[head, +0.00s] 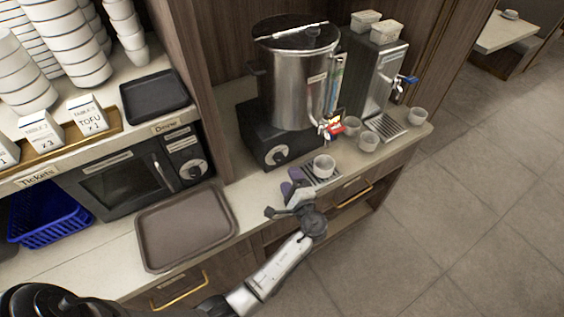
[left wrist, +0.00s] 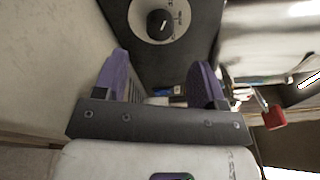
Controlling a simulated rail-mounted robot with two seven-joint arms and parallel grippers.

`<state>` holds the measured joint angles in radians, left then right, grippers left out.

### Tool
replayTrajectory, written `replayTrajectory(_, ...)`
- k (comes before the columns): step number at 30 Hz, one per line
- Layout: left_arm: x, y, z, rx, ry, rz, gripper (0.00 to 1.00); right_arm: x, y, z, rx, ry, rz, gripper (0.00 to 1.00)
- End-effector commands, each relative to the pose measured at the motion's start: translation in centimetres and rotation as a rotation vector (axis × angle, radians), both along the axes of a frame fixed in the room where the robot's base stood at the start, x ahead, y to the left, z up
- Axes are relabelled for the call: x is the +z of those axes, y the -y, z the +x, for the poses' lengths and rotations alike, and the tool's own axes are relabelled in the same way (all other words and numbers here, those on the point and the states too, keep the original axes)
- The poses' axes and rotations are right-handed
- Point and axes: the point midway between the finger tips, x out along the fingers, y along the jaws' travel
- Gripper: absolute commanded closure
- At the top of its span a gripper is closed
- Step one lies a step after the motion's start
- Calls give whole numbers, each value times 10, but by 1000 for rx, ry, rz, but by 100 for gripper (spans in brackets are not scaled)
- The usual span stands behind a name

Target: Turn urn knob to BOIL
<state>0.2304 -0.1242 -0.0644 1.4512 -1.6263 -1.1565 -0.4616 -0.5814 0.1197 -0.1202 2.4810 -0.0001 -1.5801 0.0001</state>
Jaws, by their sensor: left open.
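The steel urn (head: 300,88) stands on a black base at the back of the counter. Its round black knob (head: 279,154) sits on a pale dial on the base's front. In the left wrist view the knob (left wrist: 160,26) is at the top, with a white pointer line; the dial's lettering is too small to read. My left gripper (head: 289,187) is in front of and below the knob, apart from it. Its purple fingers (left wrist: 162,68) are spread with nothing between them, and the knob lies beyond their tips. My right gripper is not in view.
A white cup (head: 324,166) stands under the urn's red-handled tap (head: 332,128), close right of my left gripper. More cups and a steel dispenser (head: 377,75) stand further right. A brown tray (head: 186,226) and a microwave (head: 130,175) are to the left.

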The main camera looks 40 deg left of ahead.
Motion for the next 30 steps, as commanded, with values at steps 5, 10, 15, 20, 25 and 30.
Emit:
replayTrajectory(5, 1, -30, 16, 1, 0, 2, 36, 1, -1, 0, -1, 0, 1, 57)
replayTrajectory(10, 0, -50, 27, 1, 0, 0, 36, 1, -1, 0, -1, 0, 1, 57)
replayTrajectory(15, 0, -63, 34, 0, 1, 0, 36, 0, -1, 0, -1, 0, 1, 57)
replayTrajectory(20, 0, -68, 37, -1, 0, -2, 36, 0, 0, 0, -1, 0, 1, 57)
replayTrajectory(25, -1, -69, 37, -1, 0, -2, 36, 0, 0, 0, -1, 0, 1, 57)
replayTrajectory(30, 0, -69, 37, -1, 0, -2, 38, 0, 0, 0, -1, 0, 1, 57)
